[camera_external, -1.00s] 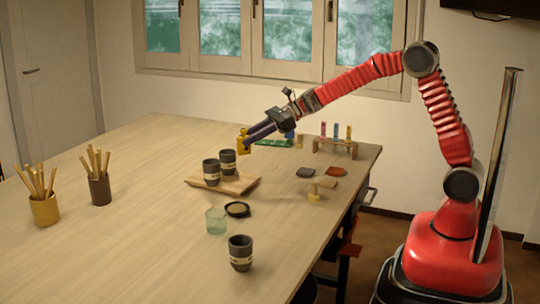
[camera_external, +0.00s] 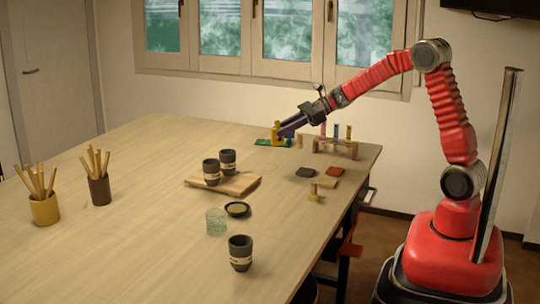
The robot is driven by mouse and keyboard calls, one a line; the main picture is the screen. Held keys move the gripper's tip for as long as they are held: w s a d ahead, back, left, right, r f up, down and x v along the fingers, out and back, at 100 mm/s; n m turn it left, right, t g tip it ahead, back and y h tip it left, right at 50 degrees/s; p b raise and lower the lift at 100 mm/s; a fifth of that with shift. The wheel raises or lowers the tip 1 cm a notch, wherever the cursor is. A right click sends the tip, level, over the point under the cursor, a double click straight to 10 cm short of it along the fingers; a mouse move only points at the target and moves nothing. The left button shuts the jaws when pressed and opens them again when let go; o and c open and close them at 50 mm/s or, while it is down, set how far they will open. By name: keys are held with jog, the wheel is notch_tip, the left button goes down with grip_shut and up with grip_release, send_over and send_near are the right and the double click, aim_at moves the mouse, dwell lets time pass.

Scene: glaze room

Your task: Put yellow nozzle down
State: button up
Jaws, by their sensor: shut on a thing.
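The yellow nozzle (camera_external: 276,132) is at the tips of my gripper (camera_external: 283,131), which is shut on it. It is over or at the green mat (camera_external: 263,142) near the far edge of the table. I cannot tell whether the nozzle touches the mat. My gripper reaches in from the right, tilted down and left, and its fingers hide part of the nozzle and mat.
A wooden rack (camera_external: 335,146) with several coloured tubes stands right of the mat. Two dark cups sit on a wooden board (camera_external: 238,188). A third cup (camera_external: 240,253), a glass (camera_external: 216,222) and a small dish (camera_external: 237,209) stand nearer.

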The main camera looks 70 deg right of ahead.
aim_at(283, 144)
jog(key=shift+f, duration=3.1)
jog(key=shift+f, duration=1.9)
jog(key=o, duration=1)
jog(key=shift+f, duration=0.1)
jog(key=shift+o, duration=0.2)
jog(key=shift+d, duration=0.1)
